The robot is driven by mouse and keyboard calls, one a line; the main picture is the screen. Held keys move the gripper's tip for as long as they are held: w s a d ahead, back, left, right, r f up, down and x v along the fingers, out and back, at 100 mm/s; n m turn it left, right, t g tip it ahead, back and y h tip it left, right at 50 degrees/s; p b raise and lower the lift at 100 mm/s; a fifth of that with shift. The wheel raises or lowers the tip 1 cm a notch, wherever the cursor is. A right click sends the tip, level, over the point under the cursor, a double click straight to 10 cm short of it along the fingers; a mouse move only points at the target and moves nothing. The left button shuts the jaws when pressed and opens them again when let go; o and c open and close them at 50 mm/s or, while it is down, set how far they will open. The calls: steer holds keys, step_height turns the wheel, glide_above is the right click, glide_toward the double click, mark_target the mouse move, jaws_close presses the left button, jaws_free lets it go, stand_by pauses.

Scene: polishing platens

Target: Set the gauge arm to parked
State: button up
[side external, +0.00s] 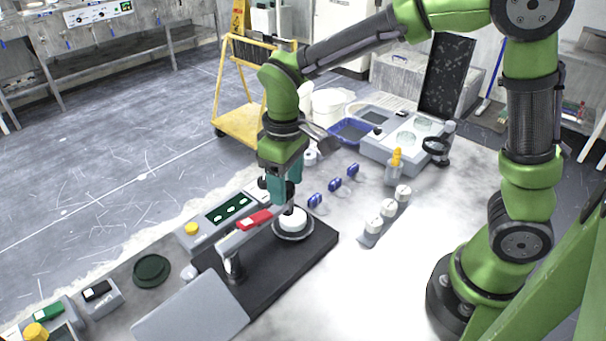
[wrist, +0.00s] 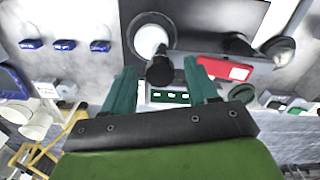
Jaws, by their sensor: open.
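The gauge arm (side external: 236,239) is a grey bar on a post at the front left of a black base plate (side external: 262,277). It carries a red block (side external: 254,220), also seen in the wrist view (wrist: 225,68). Its free end reaches over a white disc (side external: 292,219) in a round grey dish. A black knob (wrist: 160,70) stands at that end. My gripper (side external: 284,188) points down above this end. In the wrist view its teal fingers (wrist: 161,84) are apart, with the knob between them; contact cannot be told. The lower fingertips are partly hidden in the side view.
Three blue clips (side external: 335,185) and a rack of white pucks (side external: 387,217) lie to the right. A control box (side external: 222,218) stands behind the plate, and a grey panel (side external: 190,312) lies in front. The bench between plate and rack is clear.

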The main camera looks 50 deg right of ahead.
jaws_close()
stand_by(0.4)
steer(key=shift+s, duration=0.15)
steer(key=shift+s+m, duration=0.4)
steer(key=shift+s, duration=0.05)
steer(key=s+a+m, duration=0.7)
steer(key=s+m, duration=0.4)
steer(key=shift+s+a, duration=0.25)
steer(key=shift+s, duration=0.05)
